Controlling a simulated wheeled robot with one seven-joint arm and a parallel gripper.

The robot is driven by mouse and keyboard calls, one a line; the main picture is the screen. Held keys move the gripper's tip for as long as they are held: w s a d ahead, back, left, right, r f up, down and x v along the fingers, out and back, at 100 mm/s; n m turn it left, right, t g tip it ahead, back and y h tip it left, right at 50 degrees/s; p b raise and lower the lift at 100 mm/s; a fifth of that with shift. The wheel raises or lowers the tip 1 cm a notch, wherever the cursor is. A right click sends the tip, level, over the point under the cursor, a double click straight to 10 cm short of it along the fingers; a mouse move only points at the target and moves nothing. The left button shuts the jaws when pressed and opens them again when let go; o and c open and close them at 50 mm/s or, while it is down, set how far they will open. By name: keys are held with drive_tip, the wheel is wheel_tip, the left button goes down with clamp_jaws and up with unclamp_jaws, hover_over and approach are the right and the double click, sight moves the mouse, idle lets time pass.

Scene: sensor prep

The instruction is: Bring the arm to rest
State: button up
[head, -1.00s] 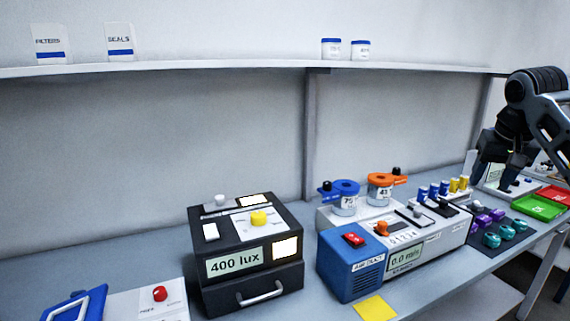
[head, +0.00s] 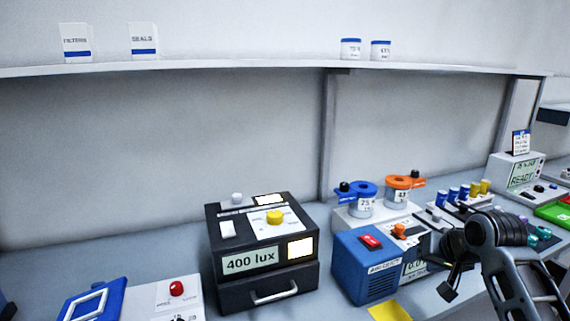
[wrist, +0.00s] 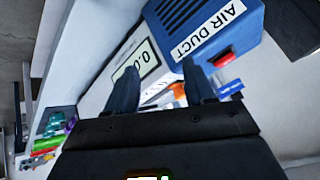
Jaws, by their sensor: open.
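My arm reaches in from the right in the head view, bent low over the front of the bench. My gripper (head: 447,284) hangs in front of the blue air duct unit (head: 367,265) and its grey panel. In the wrist view my gripper (wrist: 163,88) shows two dark fingers spread apart with nothing between them. The air duct unit (wrist: 195,25) lies beyond the fingertips there, with its display face beside it. My arm hides part of the display and the right-hand items on the bench.
A black 400 lux box (head: 262,262) stands left of the air duct unit. A yellow card (head: 390,311) lies in front. Blue (head: 361,205) and orange (head: 403,196) lidded jars stand behind. A grey READY device (head: 520,175) and a green tray (head: 553,212) are at right. A shelf (head: 230,67) runs above.

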drive_tip(key=s+a+f+t, duration=0.2)
drive_tip(key=s+a+f, duration=0.45)
drive_tip(key=s, duration=0.35)
drive_tip(key=s+a+f+t, duration=0.2)
drive_tip(key=s+a+f, duration=0.45)
drive_tip(key=s, duration=0.25)
drive_tip(key=s+r+t+h, duration=0.1)
drive_tip(key=s+r, duration=0.1)
drive_tip(key=s, duration=1.8)
drive_tip(key=s+d+r+n+t, duration=0.2)
drive_tip(key=s+d+r+n, duration=0.15)
drive_tip(key=s+r, duration=1)
wheel_tip(320, 180, down, 11)
drive_tip(key=s+b, duration=0.1)
drive_tip(key=b, duration=0.9)
drive_tip(key=shift+s, duration=0.25)
